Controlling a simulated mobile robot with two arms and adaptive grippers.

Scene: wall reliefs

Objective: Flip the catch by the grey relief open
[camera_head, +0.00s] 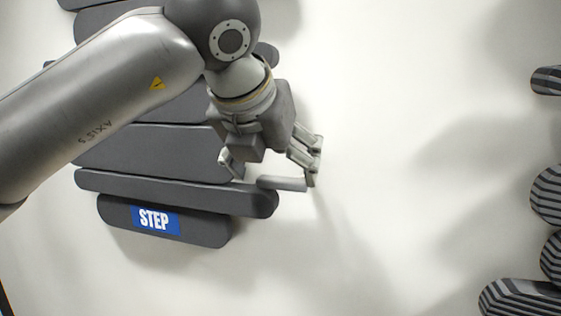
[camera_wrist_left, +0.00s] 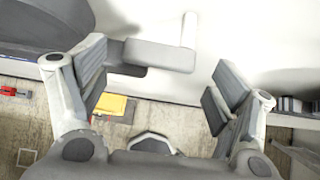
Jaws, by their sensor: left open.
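The grey relief (camera_head: 155,148) is a stack of dark grey rounded slabs on the pale wall, partly hidden by my left arm. The catch (camera_head: 282,183) is a lighter grey bar by the right end of its lower long slab. In the left wrist view the catch (camera_wrist_left: 160,55) shows as a grey bar with a pale upright piece at its right end. My left gripper (camera_head: 268,170) is open and empty, its fingers spread either side of the catch in the picture. I cannot tell whether a finger touches it. My right gripper is not in view.
A blue STEP sign (camera_head: 155,220) is on the relief's lowest slab. Striped dark reliefs (camera_head: 520,298) stand out at the right edge. The wall between is bare. The left wrist view shows a floor with a yellow patch (camera_wrist_left: 114,105) and a small red object (camera_wrist_left: 14,92).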

